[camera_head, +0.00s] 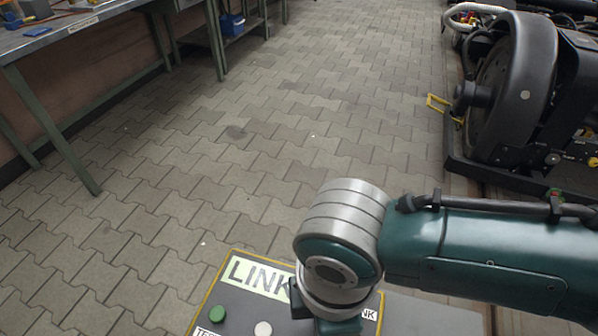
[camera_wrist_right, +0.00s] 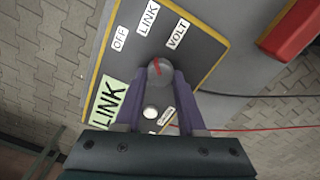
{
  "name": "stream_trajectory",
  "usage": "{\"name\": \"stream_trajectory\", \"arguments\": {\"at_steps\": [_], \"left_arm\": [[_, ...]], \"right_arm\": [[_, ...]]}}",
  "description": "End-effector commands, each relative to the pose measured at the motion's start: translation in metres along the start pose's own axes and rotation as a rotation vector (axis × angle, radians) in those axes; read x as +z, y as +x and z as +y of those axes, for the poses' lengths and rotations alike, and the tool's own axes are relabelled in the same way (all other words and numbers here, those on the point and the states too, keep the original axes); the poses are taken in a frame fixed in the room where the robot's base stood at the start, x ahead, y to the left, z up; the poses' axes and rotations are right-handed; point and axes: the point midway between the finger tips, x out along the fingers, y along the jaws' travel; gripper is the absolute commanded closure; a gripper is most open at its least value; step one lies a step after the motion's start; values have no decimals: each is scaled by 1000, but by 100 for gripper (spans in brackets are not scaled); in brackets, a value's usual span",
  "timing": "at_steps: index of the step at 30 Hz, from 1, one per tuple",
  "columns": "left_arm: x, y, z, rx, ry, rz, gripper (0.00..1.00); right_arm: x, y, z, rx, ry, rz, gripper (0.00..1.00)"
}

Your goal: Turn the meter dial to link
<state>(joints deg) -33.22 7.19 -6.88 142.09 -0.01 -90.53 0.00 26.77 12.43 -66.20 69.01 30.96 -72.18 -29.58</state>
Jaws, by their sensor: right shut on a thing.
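The meter box (camera_head: 233,300) has a dark face with a yellow edge and shows at the bottom of the head view. The meter dial (camera_wrist_right: 160,72) is round and grey with a red pointer mark. Printed labels OFF (camera_wrist_right: 120,38), LINK (camera_wrist_right: 147,18) and VOLT (camera_wrist_right: 178,34) stand beyond it in the right wrist view. The red mark points up and slightly left, roughly toward the LINK label. My right gripper (camera_wrist_right: 160,80) is shut on the dial, one finger on each side. In the head view my right arm hides the dial. My left gripper is not in view.
A larger LINK plate (camera_wrist_right: 107,103) and a white button (camera_wrist_right: 151,112) lie near my right fingers. A green button (camera_head: 217,314) is on the box's left. A red object (camera_wrist_right: 292,28) is at the upper right. A workbench (camera_head: 70,28) and a wheeled bogie (camera_head: 515,90) flank open paving.

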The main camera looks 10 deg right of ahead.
Motion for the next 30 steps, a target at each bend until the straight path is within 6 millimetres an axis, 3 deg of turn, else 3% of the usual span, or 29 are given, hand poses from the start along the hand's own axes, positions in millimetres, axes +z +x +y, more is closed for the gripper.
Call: {"name": "stream_trajectory", "arguments": {"at_steps": [14, 15, 22, 30], "left_arm": [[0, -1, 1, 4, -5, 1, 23], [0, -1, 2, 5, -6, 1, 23], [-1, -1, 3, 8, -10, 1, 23], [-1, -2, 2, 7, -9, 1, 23]], "right_arm": [[0, 0, 0, 0, 13, 1, 100], [0, 0, 0, 0, 13, 1, 56], [0, 0, 0, 0, 13, 1, 31], [0, -2, 0, 0, 13, 1, 31]]}}
